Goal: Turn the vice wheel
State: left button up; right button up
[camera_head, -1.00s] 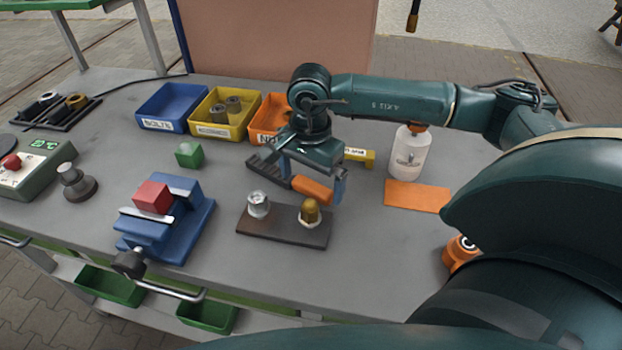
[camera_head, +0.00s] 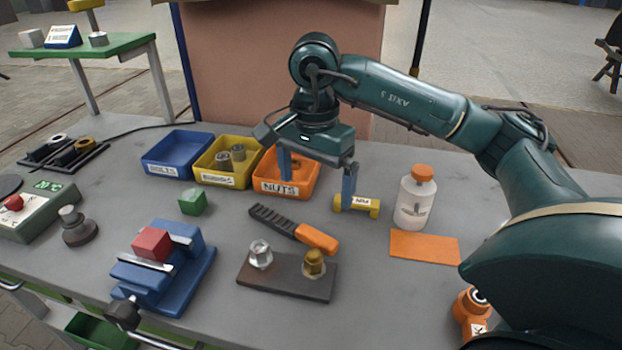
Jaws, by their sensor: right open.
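The blue vice (camera_head: 180,279) stands at the front left of the grey bench, with a red block (camera_head: 152,244) between its jaws. My left gripper is out of view.
A dark plate (camera_head: 287,278) with two fittings is right of the vice. Bins (camera_head: 174,155) line the back. A white bottle (camera_head: 414,200) stands at right.

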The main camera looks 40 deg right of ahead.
aim_at(123, 314)
jog(key=k, duration=1)
